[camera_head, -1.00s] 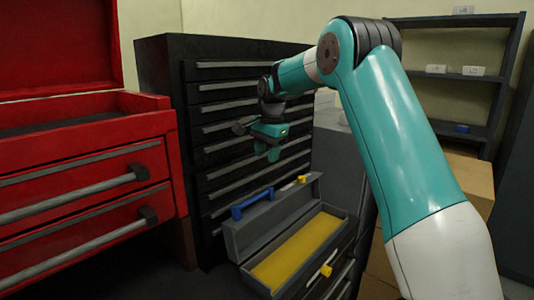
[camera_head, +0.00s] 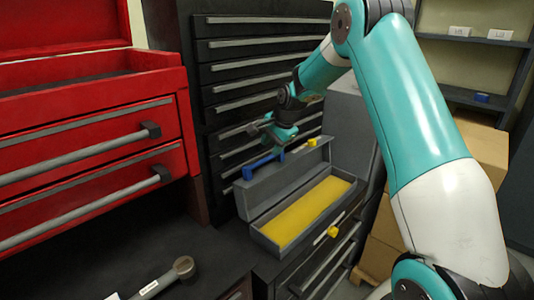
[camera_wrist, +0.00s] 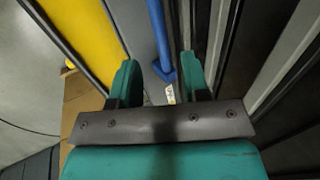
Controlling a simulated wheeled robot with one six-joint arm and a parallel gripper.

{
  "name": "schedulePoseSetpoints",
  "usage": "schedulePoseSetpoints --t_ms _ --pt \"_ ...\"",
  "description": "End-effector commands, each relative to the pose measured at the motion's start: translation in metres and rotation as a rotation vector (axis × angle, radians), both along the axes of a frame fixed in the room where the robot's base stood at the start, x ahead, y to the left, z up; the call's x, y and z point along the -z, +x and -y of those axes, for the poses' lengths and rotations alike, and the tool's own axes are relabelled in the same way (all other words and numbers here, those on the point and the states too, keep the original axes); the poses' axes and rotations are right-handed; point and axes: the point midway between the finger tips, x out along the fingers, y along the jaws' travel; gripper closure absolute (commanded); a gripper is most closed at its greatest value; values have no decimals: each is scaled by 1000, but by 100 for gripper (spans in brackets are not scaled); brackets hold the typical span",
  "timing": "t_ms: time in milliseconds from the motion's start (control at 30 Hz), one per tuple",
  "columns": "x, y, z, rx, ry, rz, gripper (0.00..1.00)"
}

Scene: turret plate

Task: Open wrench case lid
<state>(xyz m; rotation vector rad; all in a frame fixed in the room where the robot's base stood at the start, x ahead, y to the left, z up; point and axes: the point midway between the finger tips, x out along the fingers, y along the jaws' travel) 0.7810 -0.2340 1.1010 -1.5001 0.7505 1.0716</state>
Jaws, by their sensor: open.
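The wrench case is a grey box with a yellow lining (camera_head: 305,212), sitting on the black cabinet in the head view. Its grey lid (camera_head: 290,172) stands raised along the back edge. A blue handle (camera_head: 262,164) and a yellow latch (camera_head: 312,142) show on the lid's top edge. My gripper (camera_head: 283,136) is just above the lid, near the blue handle. In the wrist view my gripper (camera_wrist: 160,82) is open, and the blue handle (camera_wrist: 158,35) shows beyond the gap between the fingers. I cannot tell whether they touch it. The yellow lining (camera_wrist: 85,40) lies to the left.
A red tool chest (camera_head: 95,120) with bar handles stands at left. Black drawers (camera_head: 250,75) rise behind the case. A wrench (camera_head: 165,278) lies on the dark top at lower left. Cardboard boxes (camera_head: 478,160) and a shelf (camera_head: 480,42) stand at right.

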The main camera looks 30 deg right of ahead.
Motion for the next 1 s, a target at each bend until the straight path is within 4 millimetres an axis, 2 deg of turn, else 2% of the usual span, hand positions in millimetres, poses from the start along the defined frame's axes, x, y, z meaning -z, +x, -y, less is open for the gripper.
schedulePoseSetpoints --t_ms 100,300,700,900,1000 --pt "21 9 -3 -1 1 -4 58" --pt "45 20 -4 0 0 -1 58" --pt "52 23 -5 0 0 0 58" --pt "52 22 -5 0 0 0 100" --pt "52 22 -5 0 0 0 100"
